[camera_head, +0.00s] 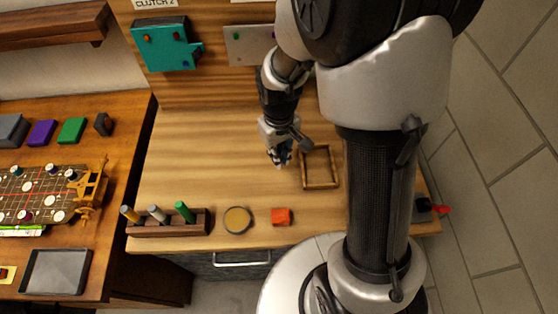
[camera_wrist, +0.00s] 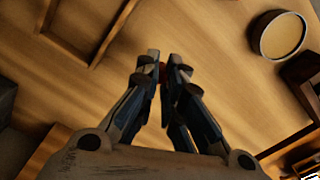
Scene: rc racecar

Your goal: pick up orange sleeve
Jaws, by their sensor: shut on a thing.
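My gripper (camera_head: 279,160) is above the wooden table, left of the square wooden frame. In the wrist view my gripper (camera_wrist: 162,62) has its fingertips close together. A small bit of an orange-red thing, which I take as the orange sleeve (camera_wrist: 163,70), shows between them. The fingers hide most of it, so its shape is unclear. In the head view the held thing cannot be made out.
A square wooden frame (camera_head: 305,184), a red-orange block (camera_head: 281,216), a round dish (camera_head: 238,220) and a wooden rack (camera_head: 168,225) with several coloured pegs stand on the table. A teal box (camera_head: 160,45) is on the back panel. The table's left middle is clear.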

